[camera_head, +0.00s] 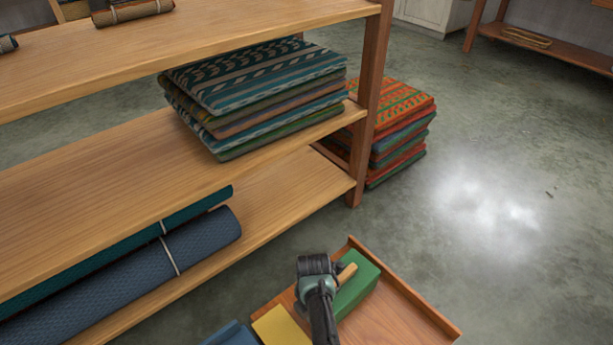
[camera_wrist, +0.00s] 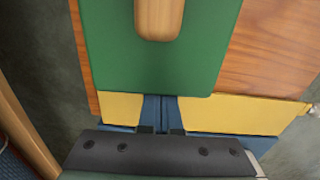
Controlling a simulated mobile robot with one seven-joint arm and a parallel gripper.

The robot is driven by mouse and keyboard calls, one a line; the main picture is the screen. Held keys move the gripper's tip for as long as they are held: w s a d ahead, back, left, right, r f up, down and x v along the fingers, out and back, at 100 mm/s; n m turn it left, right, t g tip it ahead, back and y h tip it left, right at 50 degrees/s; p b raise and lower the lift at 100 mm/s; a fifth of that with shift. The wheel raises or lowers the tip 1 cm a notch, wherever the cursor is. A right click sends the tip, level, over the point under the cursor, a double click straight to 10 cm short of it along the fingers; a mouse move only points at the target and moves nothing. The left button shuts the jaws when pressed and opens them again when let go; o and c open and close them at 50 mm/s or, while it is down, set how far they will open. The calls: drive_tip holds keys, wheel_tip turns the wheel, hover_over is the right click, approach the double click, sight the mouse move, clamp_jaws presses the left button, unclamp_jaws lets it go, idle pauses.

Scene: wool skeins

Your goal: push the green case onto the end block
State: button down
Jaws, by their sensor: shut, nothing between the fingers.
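The green case (camera_head: 357,291) lies in a wooden tray (camera_head: 408,312) in the head view, with a light wooden handle (camera_head: 347,273) on top. The wrist view shows the case (camera_wrist: 112,45) from above, its handle (camera_wrist: 159,18) at the upper middle. My gripper (camera_head: 318,284) is at the case's left side in the head view; its fingertips are hidden there. In the wrist view my gripper (camera_wrist: 161,104) is shut and empty, its tips at the case's near edge; contact is unclear. A yellow block (camera_head: 279,327) lies beside the case. I cannot tell which piece is the end block.
A blue piece (camera_head: 231,334) lies beyond the yellow block. A wooden shelf (camera_head: 270,205) on the left holds folded blankets (camera_head: 255,85) and rolled mats (camera_head: 120,285). More folded textiles (camera_head: 400,135) are stacked on the floor. The floor (camera_head: 510,215) right of the tray is clear.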

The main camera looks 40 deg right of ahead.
drive_tip(key=shift+a, duration=0.1)
drive_tip(key=shift+a+r+p, duration=0.1)
drive_tip(key=shift+a+p, duration=0.25)
drive_tip(key=a+p, duration=0.1)
drive_tip(key=a, duration=0.2)
drive_tip(key=shift+r+p, duration=0.2)
drive_tip(key=shift+p, duration=0.2)
wheel_tip(320, 180, up, 10)
drive_tip(key=p, duration=0.7)
drive_tip(key=shift+f, duration=0.25)
drive_tip(key=shift+a, duration=0.1)
